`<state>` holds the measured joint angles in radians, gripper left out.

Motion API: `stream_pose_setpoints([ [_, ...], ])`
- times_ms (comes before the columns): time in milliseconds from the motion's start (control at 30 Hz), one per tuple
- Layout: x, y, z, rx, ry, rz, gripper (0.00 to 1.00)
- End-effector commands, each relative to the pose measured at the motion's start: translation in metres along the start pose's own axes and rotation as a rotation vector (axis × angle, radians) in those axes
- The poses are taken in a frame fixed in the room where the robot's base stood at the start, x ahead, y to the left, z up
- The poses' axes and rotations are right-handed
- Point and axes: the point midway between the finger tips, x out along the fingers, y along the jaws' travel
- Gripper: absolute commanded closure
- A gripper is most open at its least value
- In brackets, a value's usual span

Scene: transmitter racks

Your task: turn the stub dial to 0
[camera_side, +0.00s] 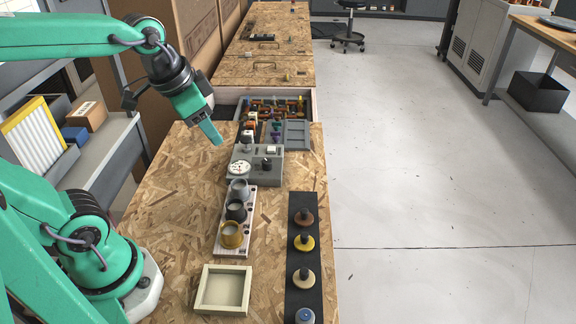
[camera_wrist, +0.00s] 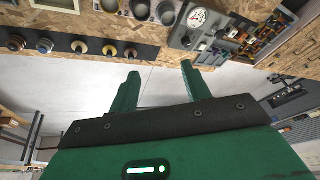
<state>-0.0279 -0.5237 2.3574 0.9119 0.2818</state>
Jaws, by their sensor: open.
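A grey box (camera_side: 258,178) stands on the wooden bench. It carries a round white dial face (camera_side: 238,168) with dark marks and a dark knob (camera_side: 267,163). The marks are too small to read, and I cannot tell which part is the stub dial. In the wrist view the white dial face (camera_wrist: 197,17) and a dark round knob (camera_wrist: 187,40) show at the top right. My gripper (camera_side: 219,144) is above and to the left of the box, apart from it. In the wrist view my gripper (camera_wrist: 159,72) is open, with nothing between its fingers.
A rack with several cups (camera_side: 225,247) stands in front of the box. A black strip with several coloured knobs (camera_side: 293,263) runs along the right edge. A cream tray (camera_side: 203,301) lies at the front. A drawer of coloured parts (camera_side: 306,99) is behind. Bare bench lies left.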

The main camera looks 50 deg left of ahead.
Motion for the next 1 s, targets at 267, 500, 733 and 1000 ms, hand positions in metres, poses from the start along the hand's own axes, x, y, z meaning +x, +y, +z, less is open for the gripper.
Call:
stream_pose_setpoints([
  [267,0.028,-0.020,-0.036,0.239,-0.092,0.030,0.52],
  [500,0.060,-0.037,-0.062,0.446,-0.159,0.074,0.52],
  [733,0.100,-0.054,-0.081,0.643,-0.215,0.135,0.52],
  [1000,0.154,-0.072,-0.096,0.867,-0.265,0.224,0.52],
])
